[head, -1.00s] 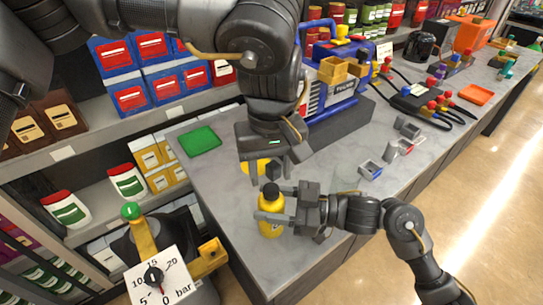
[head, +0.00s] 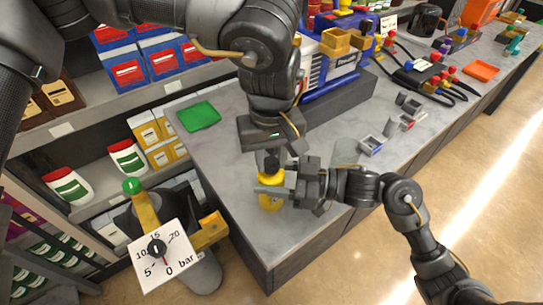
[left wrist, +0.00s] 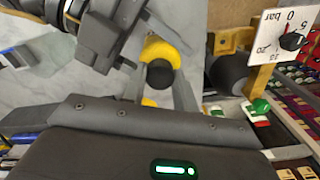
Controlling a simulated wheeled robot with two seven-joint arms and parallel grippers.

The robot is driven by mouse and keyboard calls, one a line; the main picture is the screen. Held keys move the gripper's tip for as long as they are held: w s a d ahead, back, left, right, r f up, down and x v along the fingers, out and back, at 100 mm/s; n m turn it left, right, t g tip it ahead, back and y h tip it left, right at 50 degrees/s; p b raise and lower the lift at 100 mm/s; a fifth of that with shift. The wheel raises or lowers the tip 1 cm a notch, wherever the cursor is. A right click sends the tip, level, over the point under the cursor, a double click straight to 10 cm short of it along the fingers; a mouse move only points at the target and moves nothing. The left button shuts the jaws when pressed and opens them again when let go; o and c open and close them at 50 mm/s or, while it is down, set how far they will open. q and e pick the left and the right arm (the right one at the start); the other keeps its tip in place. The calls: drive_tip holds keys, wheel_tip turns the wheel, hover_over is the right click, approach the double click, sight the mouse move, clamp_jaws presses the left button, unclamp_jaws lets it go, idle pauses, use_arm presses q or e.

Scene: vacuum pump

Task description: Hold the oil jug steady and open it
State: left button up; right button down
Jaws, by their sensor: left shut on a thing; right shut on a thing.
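The yellow oil jug (head: 270,201) stands upright near the counter's near-left edge. My right gripper (head: 272,188) is shut around its upper body from the right. My left gripper (head: 272,155) points down from above, shut on the black cap (head: 271,164) at the top of the jug. In the left wrist view the cap (left wrist: 160,75) lies between the two fingers, with the yellow jug (left wrist: 165,47) behind it and my right gripper to the left. The fingers hide whether the cap is seated on the neck or just clear of it.
A gauge panel (head: 160,258) on a grey machine stands at front left. A green tray (head: 198,116) lies on the counter (head: 215,160). The blue pump (head: 340,75) stands behind my left gripper. Small grey and blue parts (head: 371,145) lie right of it.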

use_arm(q)
drive_tip(key=n, duration=0.4)
drive_tip(key=shift+n, duration=0.3)
drive_tip(key=shift+c, duration=0.2)
drive_tip(key=n, duration=1.2)
drive_tip(key=shift+n, duration=0.3)
drive_tip(key=n, duration=0.4)
drive_tip(key=shift+n, duration=0.3)
drive_tip(key=n, duration=0.5)
drive_tip(key=shift+r, duration=0.1)
drive_tip(key=n, duration=0.9)
drive_tip(key=shift+n, duration=0.3)
drive_tip(key=n, duration=1.7)
drive_tip(key=shift+r+n, duration=0.1)
drive_tip(key=shift+n, duration=0.3)
